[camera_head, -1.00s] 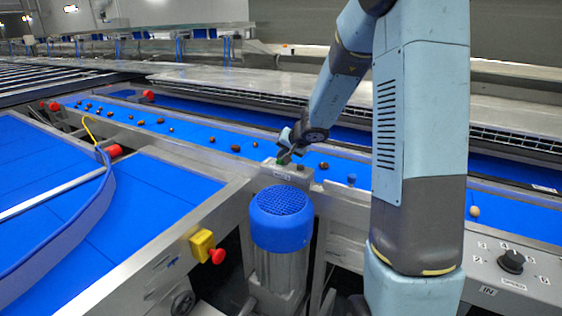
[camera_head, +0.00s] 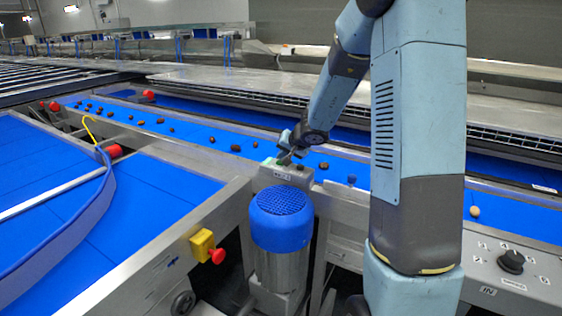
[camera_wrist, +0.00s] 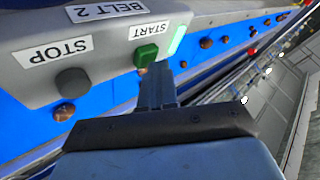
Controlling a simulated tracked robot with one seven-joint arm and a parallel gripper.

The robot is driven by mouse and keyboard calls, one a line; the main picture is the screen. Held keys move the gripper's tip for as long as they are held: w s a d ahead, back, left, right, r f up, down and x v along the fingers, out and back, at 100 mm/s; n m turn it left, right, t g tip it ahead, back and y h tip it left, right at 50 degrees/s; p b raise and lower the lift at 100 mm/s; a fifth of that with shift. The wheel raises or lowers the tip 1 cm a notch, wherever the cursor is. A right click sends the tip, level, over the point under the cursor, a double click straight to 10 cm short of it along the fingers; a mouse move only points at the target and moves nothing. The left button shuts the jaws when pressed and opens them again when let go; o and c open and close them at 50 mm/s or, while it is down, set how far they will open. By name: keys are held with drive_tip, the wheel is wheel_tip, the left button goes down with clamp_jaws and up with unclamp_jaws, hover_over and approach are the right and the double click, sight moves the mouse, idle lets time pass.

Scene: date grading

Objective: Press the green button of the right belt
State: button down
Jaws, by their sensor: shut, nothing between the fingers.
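The green button (camera_wrist: 146,55) sits under a START label on a grey control box (camera_wrist: 95,45) marked BELT 2. A grey round button (camera_wrist: 72,82) sits under its STOP label. My gripper (camera_wrist: 157,72) is shut and empty. Its fingertips are very close to the green button in the wrist view; I cannot tell whether they touch it. In the head view the box (camera_head: 287,175) stands at the near edge of the blue belt (camera_head: 205,138), with my gripper (camera_head: 284,157) just over it, largely covering the green button.
Several brown dates (camera_head: 235,148) lie on the belt behind the box. A blue-capped motor (camera_head: 281,217) stands in front of the box. A yellow box with a red button (camera_head: 216,256) is at the lower left. A dial panel (camera_head: 511,262) is at the right.

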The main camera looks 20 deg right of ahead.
drive_tip(key=shift+r, duration=0.85)
drive_tip(key=shift+r, duration=0.1)
drive_tip(key=shift+r, duration=2.4)
